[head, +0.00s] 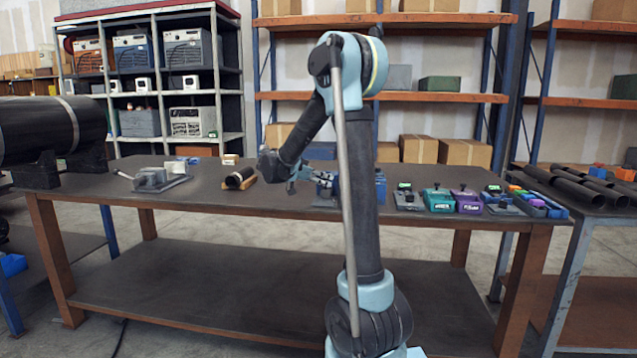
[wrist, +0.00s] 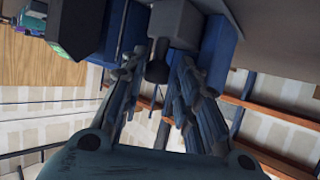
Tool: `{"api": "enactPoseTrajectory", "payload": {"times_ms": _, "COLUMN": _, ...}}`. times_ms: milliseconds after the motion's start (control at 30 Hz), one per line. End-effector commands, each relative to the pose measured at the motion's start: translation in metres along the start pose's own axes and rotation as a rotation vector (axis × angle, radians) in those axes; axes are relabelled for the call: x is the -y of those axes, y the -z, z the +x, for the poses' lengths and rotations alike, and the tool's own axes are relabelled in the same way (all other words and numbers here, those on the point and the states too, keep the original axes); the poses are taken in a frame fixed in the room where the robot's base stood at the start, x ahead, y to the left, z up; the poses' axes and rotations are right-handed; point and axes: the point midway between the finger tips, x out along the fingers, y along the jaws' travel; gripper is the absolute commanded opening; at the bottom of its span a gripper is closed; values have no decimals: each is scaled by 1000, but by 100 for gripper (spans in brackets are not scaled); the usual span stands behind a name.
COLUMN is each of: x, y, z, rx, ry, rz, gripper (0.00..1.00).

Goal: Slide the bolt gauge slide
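A blue block-shaped fixture (wrist: 219,55) with a grey block (wrist: 180,22) shows at the top of the wrist view; I take it to be the bolt gauge and its slide. A black knob (wrist: 157,70) sticks out from the grey block. My gripper (wrist: 160,58) is open, with one finger on each side of the knob and small gaps visible. In the head view my gripper (head: 314,178) is at the left side of the blue fixture (head: 381,188) on the bench. My arm hides the middle of the fixture there.
The workbench (head: 240,206) also holds a grey clamp-like fixture (head: 160,178), a black cylinder on a wooden cradle (head: 239,178), and teal (head: 438,200) and purple (head: 467,202) boxes to the right. A large black pipe (head: 40,128) is at far left. The front of the bench is clear.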

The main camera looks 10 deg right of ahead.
Motion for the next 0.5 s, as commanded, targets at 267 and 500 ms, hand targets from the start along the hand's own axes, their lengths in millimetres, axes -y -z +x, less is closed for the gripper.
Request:
{"api": "enactPoseTrajectory", "payload": {"times_ms": 267, "x": 0, "y": 0, "z": 1, "rx": 0, "ry": 0, "rz": 0, "gripper": 24}}
{"api": "enactPoseTrajectory", "payload": {"times_ms": 500, "x": 1, "y": 0, "z": 0, "rx": 0, "ry": 2, "rz": 0, "gripper": 0}}
